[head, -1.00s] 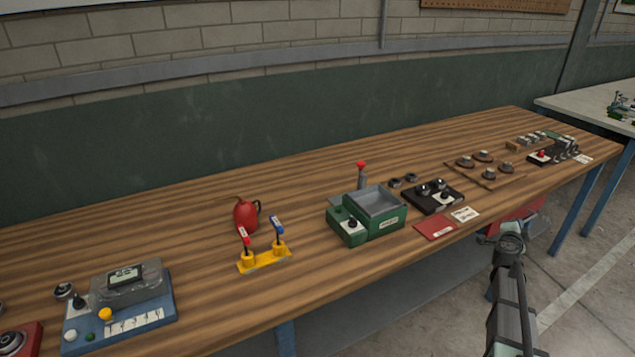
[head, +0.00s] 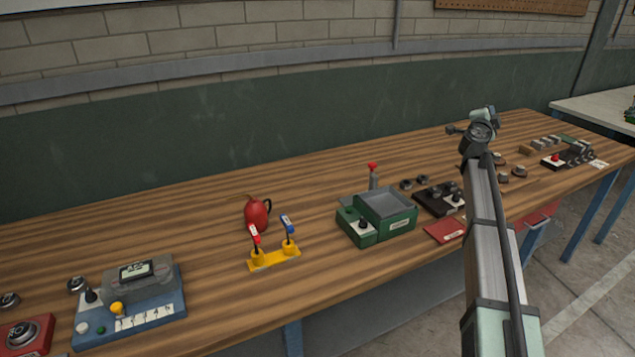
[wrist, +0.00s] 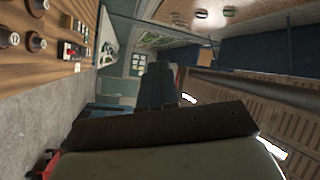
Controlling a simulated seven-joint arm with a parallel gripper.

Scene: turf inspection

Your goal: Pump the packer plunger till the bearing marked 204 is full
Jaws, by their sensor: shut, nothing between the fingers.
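A grey upright piece with a red knob (head: 373,170), plunger-like, stands behind the green box (head: 398,222) in the head view. Two small dark rings (head: 406,184), possibly bearings, lie to its right. No 204 mark is legible on any part, so I cannot tell which bearing it is or how full. My gripper (head: 484,116) is raised at the right, in front of the bench's far part as seen, shut and empty. It appears apart from the plunger and the rings. My forearm hides part of the bench.
A red oil can (head: 257,214) and a yellow stand with two levers (head: 275,258) are left of the green box. A blue instrument (head: 130,310) sits farther left. Bare wood lies behind the oil can.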

